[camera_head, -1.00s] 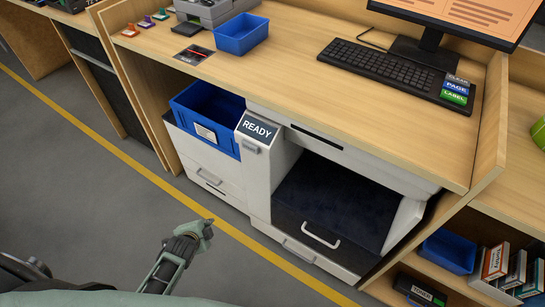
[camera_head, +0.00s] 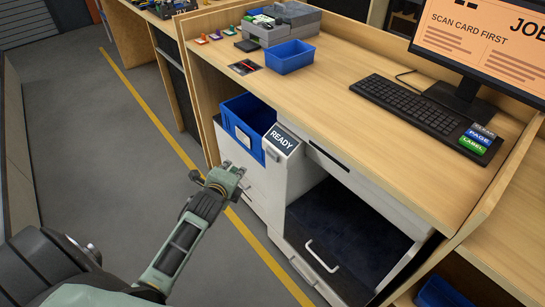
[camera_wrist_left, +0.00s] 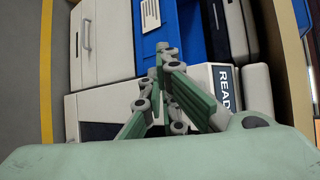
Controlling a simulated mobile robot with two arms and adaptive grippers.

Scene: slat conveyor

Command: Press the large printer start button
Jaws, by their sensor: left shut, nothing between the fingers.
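The large printer (camera_head: 310,180) stands under the wooden desk, with a tilted panel reading READY (camera_head: 284,138) on its front top corner. A small grey button (camera_head: 271,152) sits at the lower front part of that panel. My left gripper (camera_head: 236,173) is shut and empty, in front of the printer, left of the panel and lower, apart from it in the head view. In the left wrist view its fingers (camera_wrist_left: 165,82) partly cover the printer front, and the READY panel (camera_wrist_left: 224,88) shows just right of them; the button is not clear there. My right gripper is not in view.
A blue bin (camera_head: 240,120) sits on the printer's left part, close to my left gripper. The desk (camera_head: 345,70) overhangs the printer and carries a keyboard (camera_head: 405,105), a monitor (camera_head: 480,45) and a blue tray (camera_head: 290,57). The grey floor (camera_head: 90,150) at left is clear.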

